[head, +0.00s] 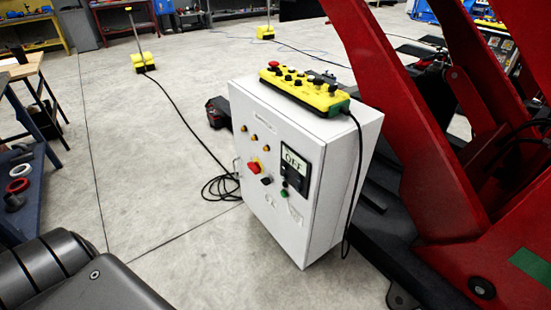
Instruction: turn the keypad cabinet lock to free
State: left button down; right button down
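The white cabinet (285,235) stands on the floor near the middle of the view, with a yellow keypad box (305,90) lying on its top. Neither of my grippers is in view; only a dark grey part of my own body shows at the lower left.
A red machine frame (415,130) stands close on the cabinet's right. A black cable (222,187) lies coiled at its left. A blue bench (45,190) with rings is at the far left. The floor before the cabinet's front is mostly clear.

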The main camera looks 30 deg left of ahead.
aim_at(266, 181)
jog(key=u, duration=1.1)
jog(key=k, duration=0.55)
jog(key=u, duration=0.1)
jog(key=i, duration=1.35)
jog(key=z, duration=0.65)
